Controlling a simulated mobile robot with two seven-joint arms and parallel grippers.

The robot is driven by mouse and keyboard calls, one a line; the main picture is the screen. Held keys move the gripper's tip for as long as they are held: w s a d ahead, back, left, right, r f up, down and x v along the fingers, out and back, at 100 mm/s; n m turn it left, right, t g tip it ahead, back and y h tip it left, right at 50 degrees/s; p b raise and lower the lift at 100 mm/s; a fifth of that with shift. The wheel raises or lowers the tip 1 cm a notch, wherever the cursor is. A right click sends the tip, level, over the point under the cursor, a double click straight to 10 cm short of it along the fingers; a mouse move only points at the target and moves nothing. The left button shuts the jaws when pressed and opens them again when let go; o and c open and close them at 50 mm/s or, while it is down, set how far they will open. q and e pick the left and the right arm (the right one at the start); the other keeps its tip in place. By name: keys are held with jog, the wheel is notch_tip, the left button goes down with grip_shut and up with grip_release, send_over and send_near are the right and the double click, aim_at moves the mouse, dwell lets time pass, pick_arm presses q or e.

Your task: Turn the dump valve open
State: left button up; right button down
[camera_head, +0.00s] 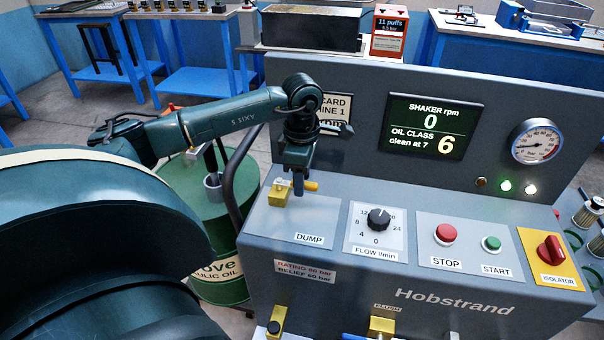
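The dump valve (278,195) is a small brass-yellow body on the sloping grey panel, above the DUMP label (309,240). A yellow lever end (311,186) shows just to the right of my fingers, pointing right. My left gripper (298,188) points down from above, its fingers at the lever between the valve body and the lever end. The fingers show nearly edge-on and hide the middle of the lever, so their gap and grip cannot be told. My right gripper is not in view.
Right of the valve are the flow knob (379,219), STOP button (447,234), START button (491,243) and red isolator (551,249). The display (431,125) reads 0 rpm and oil class 6. A green oil drum (212,240) stands left of the machine.

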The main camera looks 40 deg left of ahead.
pick_arm(q)
jog(key=shift+c, duration=0.6)
grip_shut()
